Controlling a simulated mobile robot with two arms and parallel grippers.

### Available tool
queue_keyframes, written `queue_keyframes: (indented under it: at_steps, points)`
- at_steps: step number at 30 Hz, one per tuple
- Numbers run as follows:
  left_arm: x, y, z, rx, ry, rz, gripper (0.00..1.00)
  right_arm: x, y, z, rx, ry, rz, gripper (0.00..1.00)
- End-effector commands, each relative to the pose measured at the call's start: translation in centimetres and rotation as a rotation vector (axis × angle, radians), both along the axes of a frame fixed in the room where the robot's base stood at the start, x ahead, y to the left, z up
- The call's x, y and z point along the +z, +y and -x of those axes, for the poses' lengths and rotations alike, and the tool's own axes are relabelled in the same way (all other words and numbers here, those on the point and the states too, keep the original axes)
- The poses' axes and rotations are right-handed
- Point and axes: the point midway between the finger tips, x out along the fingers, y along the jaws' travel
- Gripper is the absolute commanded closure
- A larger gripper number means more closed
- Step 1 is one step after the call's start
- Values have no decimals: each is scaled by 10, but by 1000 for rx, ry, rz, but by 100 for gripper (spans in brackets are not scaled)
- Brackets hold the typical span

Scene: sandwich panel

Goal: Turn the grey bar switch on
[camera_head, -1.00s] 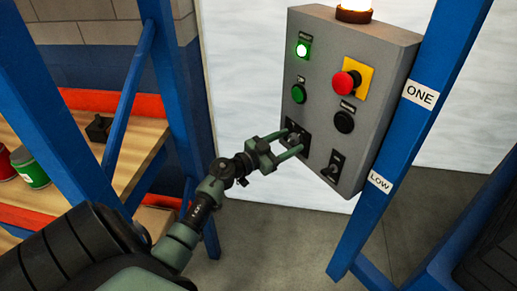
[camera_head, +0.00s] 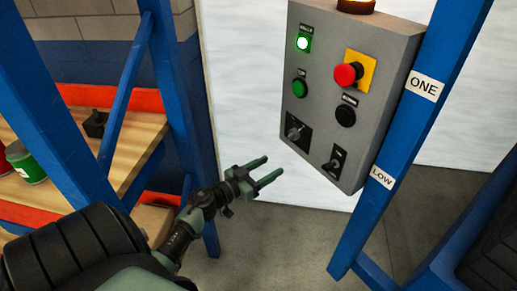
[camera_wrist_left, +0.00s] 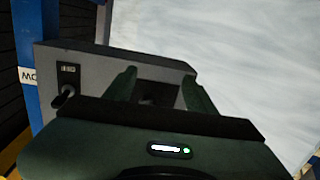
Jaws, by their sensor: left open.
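A grey control panel (camera_head: 325,60) hangs between the blue posts. The grey bar switch (camera_head: 297,131) sits on a dark square plate at its lower left; its bar looks slanted, and its exact setting is hard to read. My left gripper (camera_head: 273,165) is open and empty, apart from the panel, below and to the left of the switch. In the left wrist view, the open fingers (camera_wrist_left: 158,78) frame the dark plate, and the switch (camera_wrist_left: 147,101) shows only dimly between them. My right gripper is not in view.
The panel also has a smaller black lever (camera_head: 335,162), a red stop button (camera_head: 346,74), a green button (camera_head: 299,87), a black button (camera_head: 345,115) and a lit green lamp (camera_head: 303,43). Blue posts (camera_head: 400,120) stand at both sides. Cans (camera_head: 27,162) stand on the left shelf.

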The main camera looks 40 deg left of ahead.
Motion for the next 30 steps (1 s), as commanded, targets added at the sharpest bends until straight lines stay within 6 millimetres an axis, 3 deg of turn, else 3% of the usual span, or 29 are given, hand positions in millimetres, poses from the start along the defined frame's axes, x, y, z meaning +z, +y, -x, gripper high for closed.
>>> queue_keyframes:
  at_steps: [14,30]
  points:
    - [-96,-6,15,89,116,12,45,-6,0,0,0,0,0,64]
    - [-198,-20,50,164,286,-11,45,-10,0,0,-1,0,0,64]
